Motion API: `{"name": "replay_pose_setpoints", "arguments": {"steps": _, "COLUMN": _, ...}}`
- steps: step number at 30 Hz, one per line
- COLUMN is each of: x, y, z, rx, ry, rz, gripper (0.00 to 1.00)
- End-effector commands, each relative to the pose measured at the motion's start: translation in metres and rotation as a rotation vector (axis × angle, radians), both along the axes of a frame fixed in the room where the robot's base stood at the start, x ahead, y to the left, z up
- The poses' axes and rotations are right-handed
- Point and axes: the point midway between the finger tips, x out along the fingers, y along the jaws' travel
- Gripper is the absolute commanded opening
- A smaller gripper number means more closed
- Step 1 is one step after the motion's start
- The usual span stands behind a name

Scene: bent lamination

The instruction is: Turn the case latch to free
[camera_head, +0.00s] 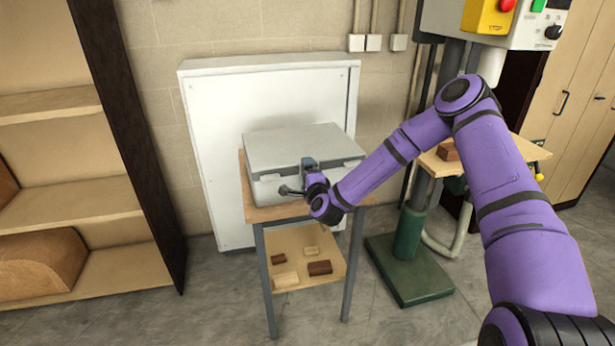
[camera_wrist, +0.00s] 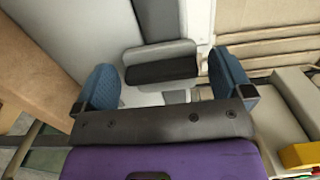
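The grey case (camera_head: 300,150) sits closed on a small wooden-topped stand. My gripper (camera_head: 309,166) is at the front face of the case, just below the lid edge. In the wrist view, my gripper (camera_wrist: 168,82) has its two blue fingers spread wide apart. A grey block with a dark front face (camera_wrist: 160,62), which looks like the case latch, shows between the fingers, with gaps on both sides. In the head view my gripper covers the latch, so I cannot tell its turn there. A small dark rounded piece (camera_head: 287,190) shows left of my gripper; I cannot tell what it belongs to.
The stand (camera_head: 264,213) has a lower shelf with several small wood blocks. A white panel (camera_head: 210,105) leans on the wall behind. A wooden shelf unit (camera_head: 60,104) stands at left, a green-based machine column (camera_head: 408,235) at right. Floor in front is clear.

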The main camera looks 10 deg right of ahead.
Motion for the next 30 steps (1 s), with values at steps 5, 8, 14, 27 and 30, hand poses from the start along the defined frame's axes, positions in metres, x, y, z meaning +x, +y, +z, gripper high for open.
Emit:
{"name": "replay_pose_setpoints", "arguments": {"steps": 5, "x": 0.000, "y": 0.000, "z": 0.001, "rx": -0.001, "ry": -0.001, "rz": 0.001, "gripper": 0.98}}
{"name": "replay_pose_setpoints", "arguments": {"steps": 8, "x": -0.004, "y": 0.000, "z": 0.000, "rx": -0.001, "ry": -0.001, "rz": 0.001, "gripper": 0.98}}
{"name": "replay_pose_setpoints", "arguments": {"steps": 14, "x": -0.032, "y": -0.001, "z": 0.000, "rx": -0.001, "ry": 0.001, "rz": 0.002, "gripper": 0.98}}
{"name": "replay_pose_setpoints", "arguments": {"steps": 27, "x": -0.101, "y": -0.005, "z": 0.000, "rx": 0.000, "ry": 0.000, "rz": 0.001, "gripper": 0.98}}
{"name": "replay_pose_setpoints", "arguments": {"steps": 30, "x": -0.106, "y": -0.005, "z": 0.000, "rx": 0.000, "ry": 0.000, "rz": 0.000, "gripper": 0.98}}
